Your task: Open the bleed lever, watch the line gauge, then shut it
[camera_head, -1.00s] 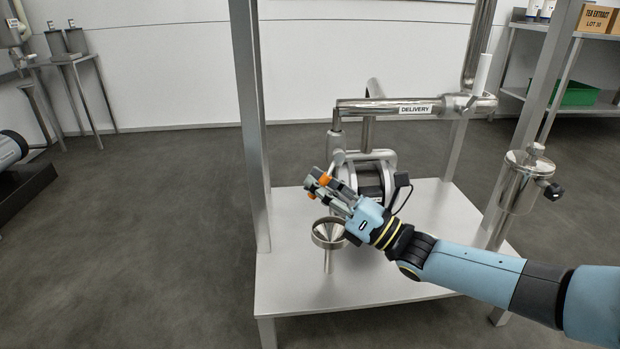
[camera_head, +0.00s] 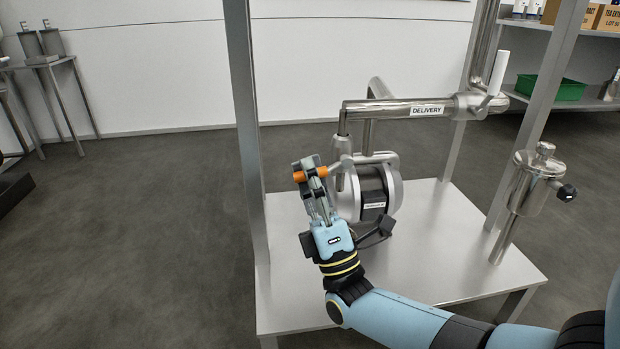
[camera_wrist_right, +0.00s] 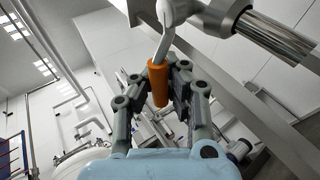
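The bleed lever, a grey arm with an orange sleeve (camera_head: 299,176), sticks out to the left of the pump's pipe. My right gripper (camera_head: 312,172) is around the sleeve, which shows on both sides of the fingers. In the right wrist view the sleeve (camera_wrist_right: 158,84) lies between the two fingers of my right gripper (camera_wrist_right: 160,90), which look shut on it. The lever's grey arm runs up from the sleeve to a steel fitting. I can make out no line gauge face in these views. My left gripper is not in view.
A steel pipe labelled DELIVERY (camera_head: 400,109) with a white handle (camera_head: 499,73) runs above the pump (camera_head: 375,190). A steel canister (camera_head: 538,180) with a black knob stands at right. The steel table (camera_head: 420,265) has free room at front right. Frame posts flank the pump.

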